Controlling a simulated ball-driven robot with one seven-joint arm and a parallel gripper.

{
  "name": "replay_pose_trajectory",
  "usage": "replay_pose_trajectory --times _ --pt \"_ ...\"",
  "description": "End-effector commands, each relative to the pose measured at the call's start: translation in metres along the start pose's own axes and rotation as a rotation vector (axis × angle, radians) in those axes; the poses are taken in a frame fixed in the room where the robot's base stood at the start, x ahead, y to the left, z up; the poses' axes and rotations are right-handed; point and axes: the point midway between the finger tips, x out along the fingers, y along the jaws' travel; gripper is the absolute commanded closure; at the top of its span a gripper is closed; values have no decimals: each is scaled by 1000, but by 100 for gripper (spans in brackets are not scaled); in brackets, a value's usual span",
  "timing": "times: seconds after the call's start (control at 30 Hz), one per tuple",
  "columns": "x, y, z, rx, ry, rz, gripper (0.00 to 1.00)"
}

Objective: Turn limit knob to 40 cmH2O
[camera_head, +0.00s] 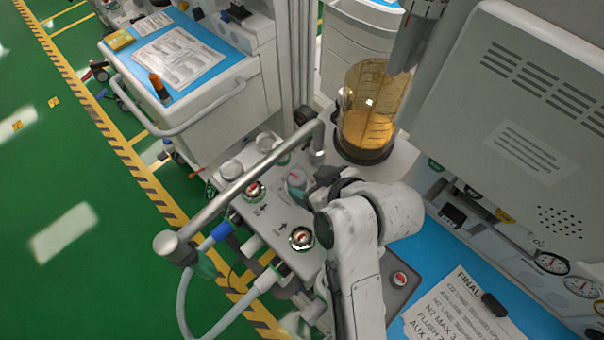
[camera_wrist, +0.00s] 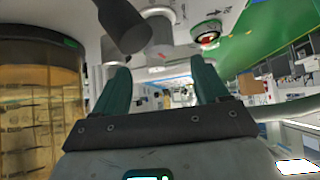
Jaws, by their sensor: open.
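My gripper (camera_wrist: 164,80) is open in the wrist view, its two dark green fingers spread apart with nothing held between them. A grey knob-like cylinder (camera_wrist: 157,45) shows beyond the fingers, on a pale panel. Which part is the limit knob I cannot tell; no 40 mark is readable. In the head view my gripper (camera_head: 318,183) is a dark shape at the end of my white arm, over the grey control panel (camera_head: 270,222). The arm hides part of this panel. Two pale round knobs (camera_head: 232,170) and two round red-marked dials (camera_head: 301,238) show on it.
A bent metal pipe (camera_head: 235,190) crosses above the panel. An amber canister (camera_head: 366,115) stands close behind my gripper and also fills the left of the wrist view (camera_wrist: 40,110). A cart (camera_head: 205,95) is at the upper left. Green floor lies open at the left.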

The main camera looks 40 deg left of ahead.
Motion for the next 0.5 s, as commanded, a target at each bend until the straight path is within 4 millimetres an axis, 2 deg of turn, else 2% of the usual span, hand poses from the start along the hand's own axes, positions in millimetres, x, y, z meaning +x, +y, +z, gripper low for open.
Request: replay_pose_trajectory --times 0.1,0.3,0.5 --pt "23 0 0 0 -4 -1 26" --pt "56 0 0 -1 -2 1 26" --pt "72 1 0 0 -1 2 26"
